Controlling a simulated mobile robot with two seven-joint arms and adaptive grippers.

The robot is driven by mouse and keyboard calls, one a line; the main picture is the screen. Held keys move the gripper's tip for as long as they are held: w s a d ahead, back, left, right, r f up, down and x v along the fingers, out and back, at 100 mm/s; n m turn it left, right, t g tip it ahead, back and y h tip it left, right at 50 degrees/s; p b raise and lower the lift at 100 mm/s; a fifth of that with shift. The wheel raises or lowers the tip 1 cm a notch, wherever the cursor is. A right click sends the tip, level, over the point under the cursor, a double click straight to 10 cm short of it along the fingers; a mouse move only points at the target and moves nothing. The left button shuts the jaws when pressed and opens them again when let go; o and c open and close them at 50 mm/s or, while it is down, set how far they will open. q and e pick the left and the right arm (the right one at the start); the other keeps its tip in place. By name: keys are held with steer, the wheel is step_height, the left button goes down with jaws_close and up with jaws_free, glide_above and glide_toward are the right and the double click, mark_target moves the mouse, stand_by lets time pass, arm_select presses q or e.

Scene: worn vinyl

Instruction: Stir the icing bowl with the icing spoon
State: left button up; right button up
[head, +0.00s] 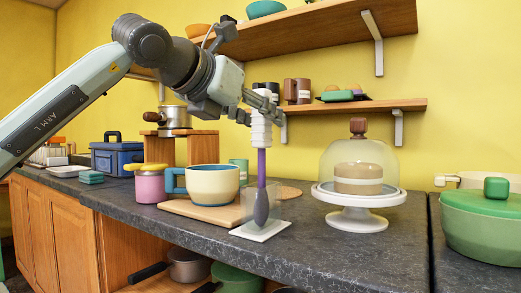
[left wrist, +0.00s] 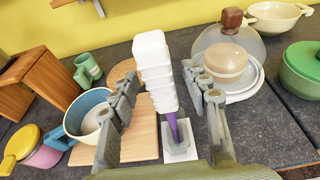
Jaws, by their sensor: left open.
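The icing spoon (head: 261,165) has a white ribbed handle, a purple shaft and a dark purple head. It stands upright, head down, in a clear holder on a white square base (head: 262,231); the holder also shows in the left wrist view (left wrist: 180,150). My left gripper (head: 262,106) is open at the white handle, with one finger on each side of it in the left wrist view (left wrist: 160,82). The icing bowl (head: 212,185), cream with a blue rim and blue handle, stands left of the spoon on a wooden board (head: 200,212). My right gripper is not in view.
A cake under a glass dome (head: 358,165) stands on a white stand right of the spoon. A pink jar with yellow lid (head: 150,185) is left of the bowl. A green lidded pot (head: 485,225) is at far right. Shelves (head: 350,107) hang behind my left gripper.

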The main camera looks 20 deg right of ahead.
arm_select(q)
steer(key=shift+b, duration=0.45)
stand_by(0.3)
steer(key=shift+r, duration=0.1)
jaws_close()
